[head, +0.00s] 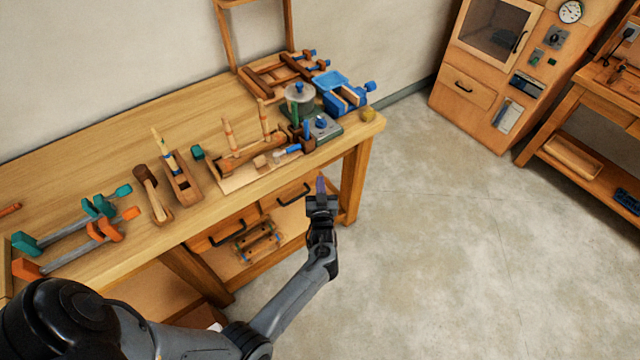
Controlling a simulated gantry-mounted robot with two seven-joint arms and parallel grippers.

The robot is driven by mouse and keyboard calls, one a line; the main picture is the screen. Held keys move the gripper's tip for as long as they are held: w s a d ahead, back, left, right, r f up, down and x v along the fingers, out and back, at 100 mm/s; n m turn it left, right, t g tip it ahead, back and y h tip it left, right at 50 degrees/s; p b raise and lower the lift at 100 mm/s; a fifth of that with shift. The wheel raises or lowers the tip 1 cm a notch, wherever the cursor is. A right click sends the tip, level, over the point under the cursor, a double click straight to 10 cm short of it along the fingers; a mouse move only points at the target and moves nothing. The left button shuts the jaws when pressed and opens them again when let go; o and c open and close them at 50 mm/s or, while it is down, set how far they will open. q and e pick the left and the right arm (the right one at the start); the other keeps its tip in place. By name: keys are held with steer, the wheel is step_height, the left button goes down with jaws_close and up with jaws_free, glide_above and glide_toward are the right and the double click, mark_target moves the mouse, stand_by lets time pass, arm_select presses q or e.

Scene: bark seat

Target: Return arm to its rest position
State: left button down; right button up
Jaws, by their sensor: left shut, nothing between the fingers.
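My left arm (290,300) comes in from the lower left and reaches toward the middle of the head view. My left gripper (321,188) is at its end, in front of the workbench's right front corner. It is shut, with nothing seen held in it. It appears apart from the bench and the tools on it. My right gripper is not in view.
A wooden cabinet (490,70) and a second bench (590,100) stand at right. The concrete floor (450,250) is clear.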

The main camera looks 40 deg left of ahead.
arm_select(q)
steer(key=s+a+f+m+h, duration=0.25)
steer(key=s+f, duration=0.35)
steer(key=s, duration=0.5)
steer(key=s+d+r+m+g+h, duration=0.1)
steer(key=s+d+r+m+h, duration=0.15)
steer(key=d, duration=0.35)
steer(key=s+d+r+m+g+h, duration=0.1)
steer(key=s+d+r+m+h, duration=0.1)
steer(key=s+d+h, duration=0.3)
steer(key=s+d+r+m+g+h, duration=0.1)
steer(key=s+d+r+m+h, duration=0.1)
steer(key=d, duration=0.5)
steer(key=s+d+r+m+g+h, duration=0.15)
steer(key=s+d+r+g, duration=0.3)
steer(key=s, duration=0.45)
step_height(320, 180, up, 25)
steer(key=g+p, duration=0.1)
steer(key=p, duration=2.5)
steer(key=shift+s+r+m, duration=0.2)
steer(key=shift+m, duration=0.25)
